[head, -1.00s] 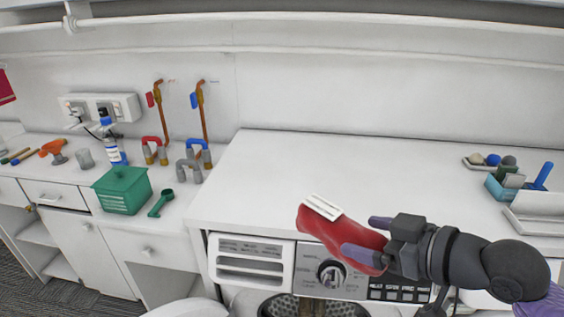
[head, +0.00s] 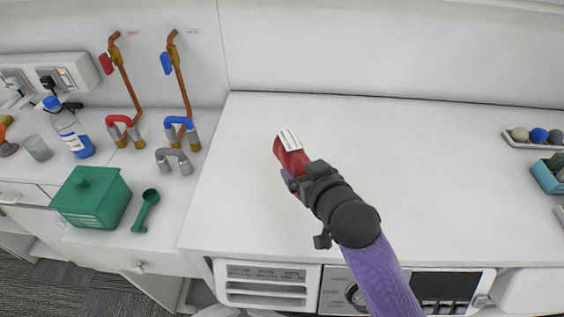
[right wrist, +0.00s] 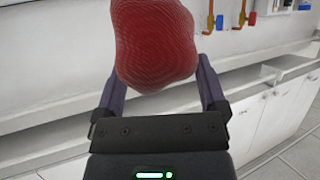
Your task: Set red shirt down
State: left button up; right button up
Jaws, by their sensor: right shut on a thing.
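The red shirt (head: 291,158) is a folded red bundle with a white striped patch on its end. My right gripper (head: 288,176) is shut on it and holds it over the white top of the washing machine (head: 440,170). In the right wrist view the shirt (right wrist: 152,45) fills the space between the two fingers of my right gripper (right wrist: 158,75). I cannot tell from the head view whether the shirt touches the surface. The gripper and forearm hide part of the shirt. My left gripper is not in view.
The machine top around the shirt is clear. On the left counter stand a green box (head: 92,197), a green scoop (head: 145,210), pipe fittings (head: 174,160) and a bottle (head: 69,128). A tray with balls (head: 535,138) and a teal container (head: 550,175) sit at the far right.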

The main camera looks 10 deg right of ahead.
jog(key=f+b, duration=0.1)
jog(key=f, duration=0.2)
jog(key=f+b, duration=0.1)
jog(key=f, duration=0.2)
jog(key=f+b, duration=0.1)
jog(key=f, duration=0.3)
jog(key=shift+s+d, duration=0.1)
jog(key=shift+s, duration=0.3)
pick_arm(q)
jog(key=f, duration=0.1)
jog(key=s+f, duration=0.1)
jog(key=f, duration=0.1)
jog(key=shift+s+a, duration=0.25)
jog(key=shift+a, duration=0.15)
pick_arm(e)
jog(key=shift+r, duration=0.1)
jog(key=o, duration=1.1)
jog(key=shift+c, duration=0.2)
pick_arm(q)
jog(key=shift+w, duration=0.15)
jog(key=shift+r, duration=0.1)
